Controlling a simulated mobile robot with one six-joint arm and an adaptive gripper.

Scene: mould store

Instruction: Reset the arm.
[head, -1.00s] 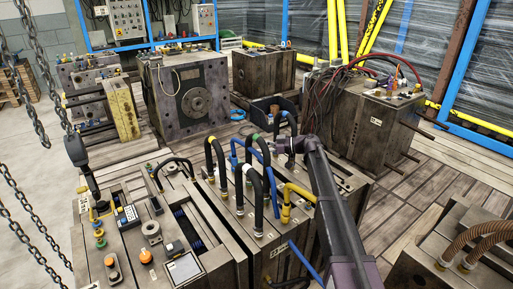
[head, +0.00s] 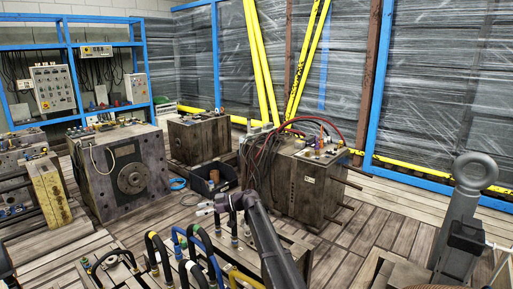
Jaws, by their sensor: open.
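My arm rises from the bottom of the head view, a dark link reaching up and left. My gripper (head: 206,208) is at its end, small and pale, pointing left. It is open, and I see nothing between its fingers. It is above the front mould block (head: 290,242) with the black, blue and yellow hoses. From this angle I cannot tell how far it is from the hoses.
A black bin (head: 215,180) stands behind the gripper. A large mould (head: 122,175) is to the left and another mould (head: 300,190) with red and black cables to the right.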

